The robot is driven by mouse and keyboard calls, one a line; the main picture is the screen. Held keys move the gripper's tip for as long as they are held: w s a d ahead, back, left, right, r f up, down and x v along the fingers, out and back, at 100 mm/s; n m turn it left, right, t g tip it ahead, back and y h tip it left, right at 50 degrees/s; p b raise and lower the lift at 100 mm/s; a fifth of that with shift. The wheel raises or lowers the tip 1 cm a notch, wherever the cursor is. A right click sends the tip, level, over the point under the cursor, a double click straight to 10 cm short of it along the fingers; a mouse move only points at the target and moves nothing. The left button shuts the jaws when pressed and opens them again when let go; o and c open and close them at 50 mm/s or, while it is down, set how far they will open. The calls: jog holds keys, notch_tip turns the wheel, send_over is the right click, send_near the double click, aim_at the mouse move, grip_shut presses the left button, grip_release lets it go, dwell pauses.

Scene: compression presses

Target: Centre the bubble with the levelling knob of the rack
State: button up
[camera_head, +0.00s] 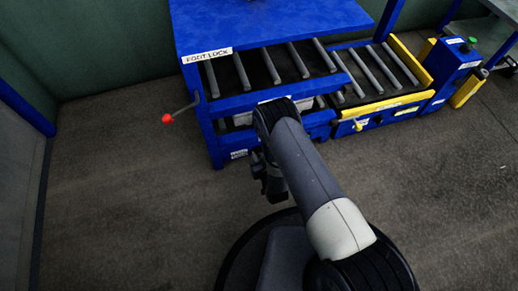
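The blue rack (215,130) stands ahead, with a flat blue top and a bed of grey rollers below it. A lever with a red ball end (167,118) sticks out from its left side. A small knob-like part (357,124) shows at the front of the yellow-edged roller section to the right; I cannot tell whether it is the levelling knob. No bubble can be made out. My gripper (272,190) hangs below my arm, in front of the rack's lower front in the picture and apart from the red-ended lever. Its fingers are dark and too small to read.
A yellow-edged roller section (412,64) adjoins the rack on the right. Beyond it stands a blue control box (455,72) with a green button. A table edge shows at top right. The dark floor (120,215) on the left is clear up to the wall.

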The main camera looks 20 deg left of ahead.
aim_at(256, 152)
jog(key=shift+c, duration=0.4)
grip_shut()
jog(key=shift+a+n, duration=0.1)
jog(key=shift+n, duration=0.2)
jog(key=shift+s+a+n+t+h, duration=0.25)
jog(key=shift+n+t+h, duration=0.35)
jog(key=shift+n, duration=0.3)
jog(key=n, duration=0.1)
jog(key=n+t+h, duration=0.1)
jog(key=n, duration=0.1)
jog(key=shift+s+a+f+h, duration=0.15)
jog(key=shift+a+f+h, duration=0.1)
jog(key=shift+h, duration=0.05)
jog(key=n+t, duration=0.1)
jog(key=n+t+h, duration=0.1)
jog(key=n, duration=0.1)
jog(key=f+n, duration=0.1)
jog(key=n, duration=0.1)
jog(key=shift+s+a+t, duration=0.15)
jog(key=shift+a+t, duration=0.1)
jog(key=shift+t, duration=0.15)
jog(key=n+t, duration=0.1)
jog(key=n, duration=0.1)
jog(key=n+t, duration=0.1)
jog(key=n, duration=0.1)
jog(key=shift+f+n, duration=0.4)
